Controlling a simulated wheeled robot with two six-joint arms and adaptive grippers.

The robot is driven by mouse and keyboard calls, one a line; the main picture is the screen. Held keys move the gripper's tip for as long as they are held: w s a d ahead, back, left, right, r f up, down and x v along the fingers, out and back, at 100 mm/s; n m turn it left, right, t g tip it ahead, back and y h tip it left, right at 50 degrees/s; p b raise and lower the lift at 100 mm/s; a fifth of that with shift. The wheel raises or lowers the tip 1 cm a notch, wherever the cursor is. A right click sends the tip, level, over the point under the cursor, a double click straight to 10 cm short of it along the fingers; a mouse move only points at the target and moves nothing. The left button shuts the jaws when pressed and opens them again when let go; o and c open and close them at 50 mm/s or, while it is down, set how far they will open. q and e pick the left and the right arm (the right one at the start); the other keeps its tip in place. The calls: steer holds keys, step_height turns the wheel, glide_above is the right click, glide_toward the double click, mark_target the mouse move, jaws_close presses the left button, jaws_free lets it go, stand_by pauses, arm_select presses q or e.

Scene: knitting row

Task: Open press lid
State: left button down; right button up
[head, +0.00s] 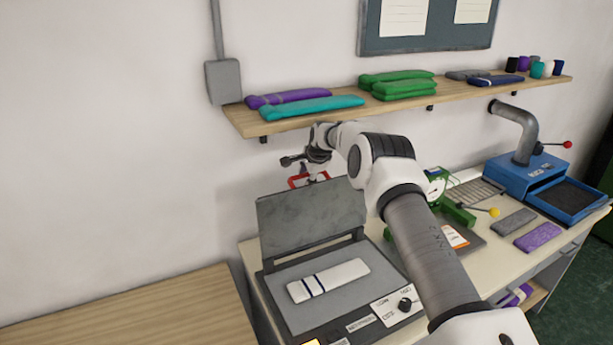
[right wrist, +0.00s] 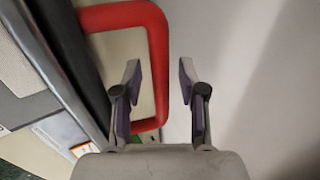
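The press (head: 276,316) stands on the bench with its grey lid (head: 312,222) raised, leaning slightly back from upright. A white knitted piece with dark stripes (head: 329,279) lies on its bed. The lid's red handle (head: 296,182) is at the top edge, partly hidden by the lid. My right gripper (head: 287,161) is just above the handle, behind the lid's top edge. In the right wrist view, the right gripper (right wrist: 160,72) is open. One bar of the red handle (right wrist: 158,50) shows between its fingers, with gaps visible on both sides. My left gripper is out of view.
A wall shelf (head: 305,121) with folded knits runs close above my right gripper. Right of the press are a green device with a dial (head: 437,187) and a blue machine (head: 530,172). A bare wooden surface (head: 150,318) lies at the lower left.

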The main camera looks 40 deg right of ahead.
steer(key=shift+r, duration=0.15)
steer(key=v, duration=1.2)
steer(key=shift+s, duration=0.15)
steer(key=shift+f, duration=0.2)
